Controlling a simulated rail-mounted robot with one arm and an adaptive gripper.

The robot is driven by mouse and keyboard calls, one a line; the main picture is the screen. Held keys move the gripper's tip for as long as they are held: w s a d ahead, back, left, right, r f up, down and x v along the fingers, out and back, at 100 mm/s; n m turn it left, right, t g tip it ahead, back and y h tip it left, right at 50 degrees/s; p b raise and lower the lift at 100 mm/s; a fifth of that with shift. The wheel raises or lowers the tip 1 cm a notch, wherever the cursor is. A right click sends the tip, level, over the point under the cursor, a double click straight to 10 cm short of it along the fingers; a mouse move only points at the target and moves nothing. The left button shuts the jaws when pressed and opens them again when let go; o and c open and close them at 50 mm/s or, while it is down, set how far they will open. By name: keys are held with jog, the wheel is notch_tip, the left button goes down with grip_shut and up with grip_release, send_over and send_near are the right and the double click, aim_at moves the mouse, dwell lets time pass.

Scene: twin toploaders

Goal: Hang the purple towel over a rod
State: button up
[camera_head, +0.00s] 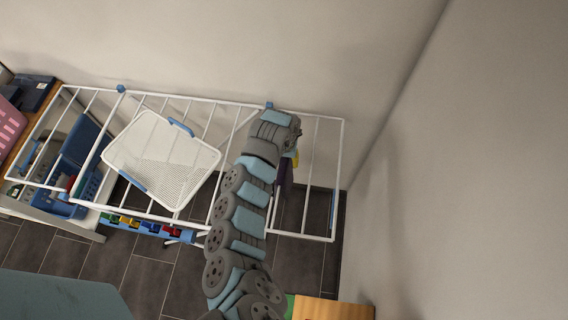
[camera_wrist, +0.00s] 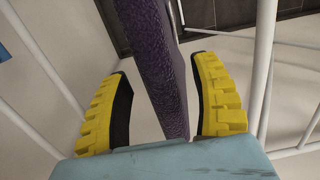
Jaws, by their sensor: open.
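The purple towel (camera_wrist: 158,60) runs as a narrow strip between the two yellow-and-black fingers of my gripper (camera_wrist: 163,68) in the wrist view. The fingers are spread, with a gap on each side of the towel. In the head view, a small part of the towel (camera_head: 285,176) shows below my gripper, near the right end of the white drying rack (camera_head: 318,119); my arm hides the rest. White rods (camera_wrist: 266,60) show on both sides of the gripper in the wrist view. I cannot tell whether the towel lies over a rod.
A white mesh basket (camera_head: 160,160) lies tilted on the rack's left part. Colored items hang at the rack's front edge. Blue containers (camera_head: 82,145) stand at the left, with a pink basket (camera_head: 10,125) at the far left. Walls stand close behind and right of the rack.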

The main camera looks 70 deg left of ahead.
notch_tip(320, 180, up, 8)
jog(key=shift+r, duration=0.1)
dwell(0.4)
